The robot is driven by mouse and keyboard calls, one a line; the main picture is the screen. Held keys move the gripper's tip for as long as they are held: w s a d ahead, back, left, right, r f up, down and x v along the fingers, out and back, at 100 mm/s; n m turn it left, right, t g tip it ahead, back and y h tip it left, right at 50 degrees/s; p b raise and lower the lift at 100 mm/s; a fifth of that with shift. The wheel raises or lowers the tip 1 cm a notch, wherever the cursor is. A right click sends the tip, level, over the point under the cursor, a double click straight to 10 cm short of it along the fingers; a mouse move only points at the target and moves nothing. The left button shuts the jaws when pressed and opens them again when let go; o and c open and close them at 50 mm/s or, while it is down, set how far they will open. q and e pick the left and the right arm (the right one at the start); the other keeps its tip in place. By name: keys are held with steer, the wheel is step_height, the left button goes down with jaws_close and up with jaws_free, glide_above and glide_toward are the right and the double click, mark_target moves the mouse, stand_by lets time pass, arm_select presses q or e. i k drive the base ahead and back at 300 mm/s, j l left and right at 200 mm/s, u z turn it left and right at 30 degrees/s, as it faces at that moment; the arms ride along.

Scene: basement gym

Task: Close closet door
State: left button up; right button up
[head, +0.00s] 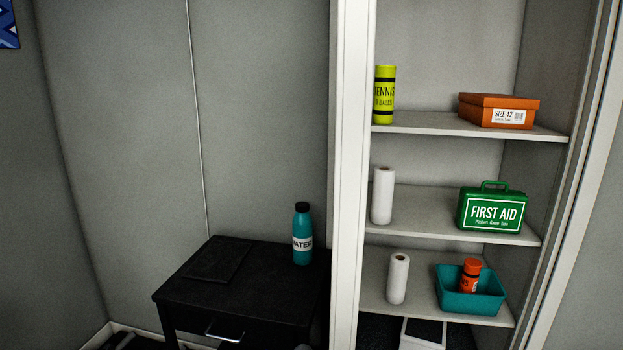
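The closet stands open at the right of the head view, with its white left frame post (350,150) and right frame post (580,190) on either side of the shelves. No door panel is clearly seen across the opening. I cannot tell whether the pale strip at the far right edge is the door or a wall. Neither of my grippers is in view.
The closet shelves hold a tennis ball can (384,95), an orange shoebox (499,110), white paper rolls (382,195), a green first aid box (492,208) and a teal bin (470,298). A black table (240,290) with a water bottle (302,235) stands left of the closet.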

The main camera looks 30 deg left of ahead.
mark_target(356, 18)
steer(key=i+j, duration=0.1)
steer(key=j, duration=0.3)
steer(key=i+j, duration=0.15)
steer(key=j, duration=0.2)
steer(key=i+j, duration=0.1)
steer(key=j, duration=0.3)
